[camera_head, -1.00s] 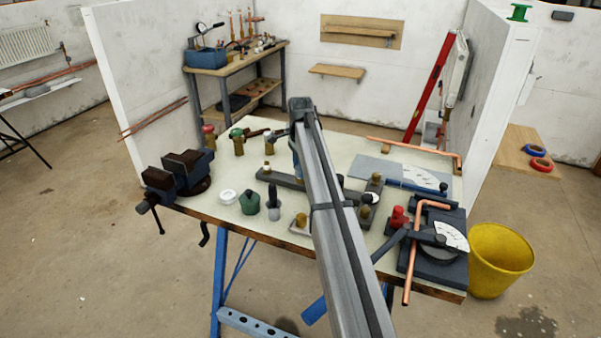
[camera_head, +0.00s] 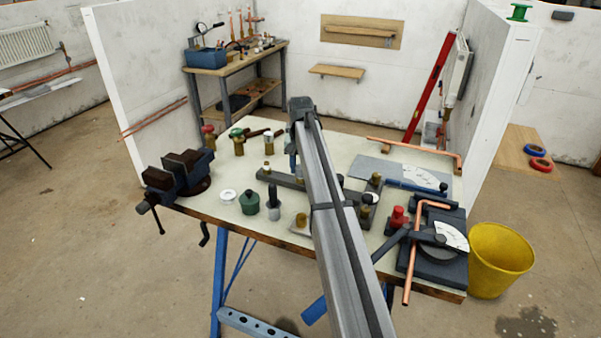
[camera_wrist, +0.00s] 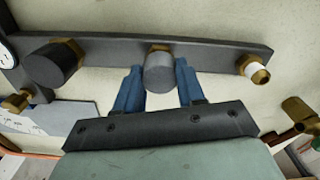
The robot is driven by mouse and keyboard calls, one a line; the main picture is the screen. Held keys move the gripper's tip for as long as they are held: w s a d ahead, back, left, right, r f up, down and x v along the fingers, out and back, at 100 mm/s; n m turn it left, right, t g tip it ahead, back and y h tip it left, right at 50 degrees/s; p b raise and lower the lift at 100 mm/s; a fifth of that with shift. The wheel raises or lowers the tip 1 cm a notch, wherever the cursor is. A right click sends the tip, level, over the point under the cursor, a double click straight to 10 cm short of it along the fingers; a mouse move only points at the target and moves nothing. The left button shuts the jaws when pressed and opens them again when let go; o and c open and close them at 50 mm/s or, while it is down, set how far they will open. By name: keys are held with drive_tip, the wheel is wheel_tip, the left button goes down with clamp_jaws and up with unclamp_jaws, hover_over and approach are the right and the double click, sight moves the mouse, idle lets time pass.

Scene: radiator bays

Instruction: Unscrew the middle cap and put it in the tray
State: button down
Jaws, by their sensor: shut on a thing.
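In the wrist view a dark bar (camera_wrist: 209,53) carries three brass fittings in a row. The middle cap (camera_wrist: 159,73), a grey cylinder, sits in line with the middle brass fitting (camera_wrist: 158,47). My gripper (camera_wrist: 158,66) is shut on this cap, one blue finger on each side. A darker cap (camera_wrist: 53,63) covers the left fitting. The right fitting (camera_wrist: 254,69) is bare, with a white thread. In the head view the bar (camera_head: 280,179) lies on the bench, and my arm hides its middle. I cannot make out a tray for certain.
A grey sheet (camera_head: 375,168) lies behind the bar. A yellow bucket (camera_head: 500,260) stands at the right.

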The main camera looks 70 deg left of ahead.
drive_tip(key=n, duration=0.3)
drive_tip(key=shift+n, duration=0.4)
drive_tip(key=shift+r, duration=0.1)
drive_tip(key=shift+r, duration=0.1)
drive_tip(key=shift+r, duration=2.3)
drive_tip(key=shift+w+d+r, duration=0.1)
drive_tip(key=shift+w+r, duration=0.15)
drive_tip(key=s+d+f, duration=0.1)
drive_tip(key=s+d, duration=0.2)
drive_tip(key=d, duration=1.7)
drive_tip(key=shift+s+f, duration=0.2)
drive_tip(key=shift+f, duration=4.25)
drive_tip(key=shift+f, duration=0.15)
